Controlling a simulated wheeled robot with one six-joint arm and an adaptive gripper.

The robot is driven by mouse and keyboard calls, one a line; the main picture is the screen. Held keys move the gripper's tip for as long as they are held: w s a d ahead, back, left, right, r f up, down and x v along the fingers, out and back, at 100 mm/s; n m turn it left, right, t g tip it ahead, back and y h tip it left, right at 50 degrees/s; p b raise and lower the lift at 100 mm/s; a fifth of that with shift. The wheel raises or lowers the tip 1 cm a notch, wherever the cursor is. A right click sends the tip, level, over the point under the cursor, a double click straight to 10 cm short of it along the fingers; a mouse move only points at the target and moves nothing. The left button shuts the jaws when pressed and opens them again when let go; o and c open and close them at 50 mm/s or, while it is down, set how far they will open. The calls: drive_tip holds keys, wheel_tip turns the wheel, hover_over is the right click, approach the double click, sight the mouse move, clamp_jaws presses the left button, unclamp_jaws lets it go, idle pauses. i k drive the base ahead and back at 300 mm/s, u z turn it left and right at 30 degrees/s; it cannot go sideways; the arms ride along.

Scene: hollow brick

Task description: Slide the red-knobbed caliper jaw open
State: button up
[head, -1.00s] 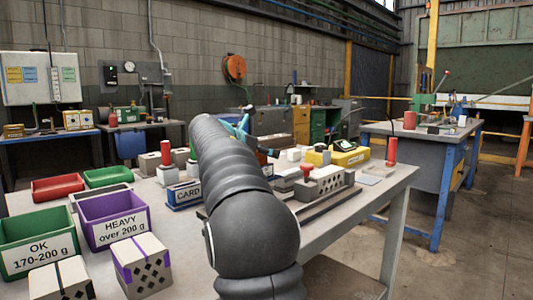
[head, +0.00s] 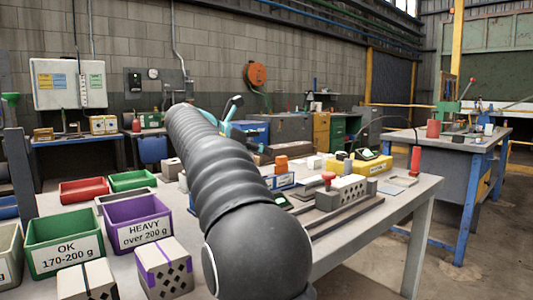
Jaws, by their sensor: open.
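The caliper's red knob (head: 328,176) stands on a grey jaw block (head: 326,199) on the right half of the near table. A pale hollow brick (head: 350,189) with dark holes sits directly right of the jaw; I cannot tell if they touch. A dark rail (head: 350,217) runs along the front of the caliper. My gripper (head: 236,112), teal with black fingers, shows partly beyond my dark arm. It is open, up and left of the red knob in the picture and clear of it. My arm hides its lower part.
Green (head: 65,243) and purple (head: 139,222) labelled bins and two bricks (head: 163,267) lie at the left. A yellow case (head: 366,164) is behind the caliper. A red post (head: 415,160) stands at the table's right end. My arm covers the table's middle.

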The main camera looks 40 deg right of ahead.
sight(328, 200)
drive_tip(key=k, duration=1)
